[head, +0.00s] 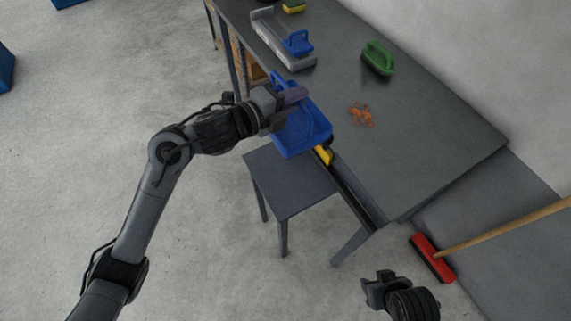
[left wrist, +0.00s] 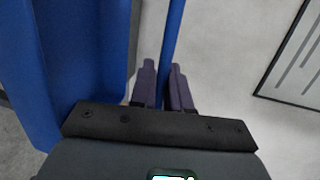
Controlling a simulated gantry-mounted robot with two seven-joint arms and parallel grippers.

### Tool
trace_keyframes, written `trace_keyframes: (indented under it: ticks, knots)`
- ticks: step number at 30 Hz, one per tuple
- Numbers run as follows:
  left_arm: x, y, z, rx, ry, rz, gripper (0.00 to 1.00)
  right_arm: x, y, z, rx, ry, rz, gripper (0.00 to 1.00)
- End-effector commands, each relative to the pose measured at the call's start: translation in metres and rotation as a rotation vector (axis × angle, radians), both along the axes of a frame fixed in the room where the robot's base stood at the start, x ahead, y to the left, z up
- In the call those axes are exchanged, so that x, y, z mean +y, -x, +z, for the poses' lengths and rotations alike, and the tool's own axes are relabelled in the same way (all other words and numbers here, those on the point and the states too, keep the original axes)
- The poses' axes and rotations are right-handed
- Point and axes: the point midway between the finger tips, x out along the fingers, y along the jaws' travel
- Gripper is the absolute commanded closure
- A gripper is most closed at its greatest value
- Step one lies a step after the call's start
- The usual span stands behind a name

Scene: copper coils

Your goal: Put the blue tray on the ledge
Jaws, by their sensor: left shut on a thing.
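The blue tray (head: 306,133) has raised walls and a handle loop at its far left. It appears over the edge between the grey workbench and a lower grey surface (head: 288,187), which may be the ledge. I cannot tell whether the tray touches either. My left gripper (head: 293,97) is shut on the tray. In the left wrist view, a thin blue part of it (left wrist: 172,42) lies between the purple-grey fingertips (left wrist: 163,85), with the wider tray body (left wrist: 75,60) to the left. My right gripper (head: 378,287) is low in the head view; its jaw opening is unclear.
On the workbench (head: 425,135) lie orange copper scraps (head: 362,115), a green brush (head: 378,58) and a grey tray (head: 280,38) with a blue-handled tool (head: 298,43). A yellow item (head: 323,155) is beside the bench edge. A red broom (head: 432,258) is on the right floor.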

Motion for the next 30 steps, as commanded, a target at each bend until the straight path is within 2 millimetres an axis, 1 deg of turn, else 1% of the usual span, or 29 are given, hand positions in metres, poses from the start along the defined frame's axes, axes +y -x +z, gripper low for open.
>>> trace_keyframes:
  ticks: [1,15,18,21,24,27,30]
  knots:
    - [0.0,0.0,-0.017,0.007,0.002,0.0,1.0,-0.001,0.0,-0.007,0.0,0.001,0.0,0.57]
    - [0.0,0.0,-0.143,0.006,0.002,0.002,1.0,0.001,0.0,-0.042,0.0,-0.002,-0.001,0.57]
    - [0.0,0.0,-0.167,0.005,0.002,0.002,1.0,0.001,0.0,-0.049,0.001,-0.004,-0.002,0.57]
    - [0.0,0.0,-0.186,0.003,0.002,0.002,1.0,0.001,0.0,-0.054,0.001,-0.004,-0.003,0.57]
    - [0.0,0.0,-0.2,0.002,0.002,0.002,1.0,0.001,0.0,-0.058,0.001,-0.005,-0.003,0.57]
    - [0.0,-0.001,-0.208,0.0,0.001,0.002,1.0,0.001,0.0,-0.06,0.001,-0.005,-0.003,0.57]
    - [0.0,-0.001,-0.212,-0.002,0.001,0.002,1.0,0.001,0.0,-0.061,0.001,-0.005,-0.003,0.57]
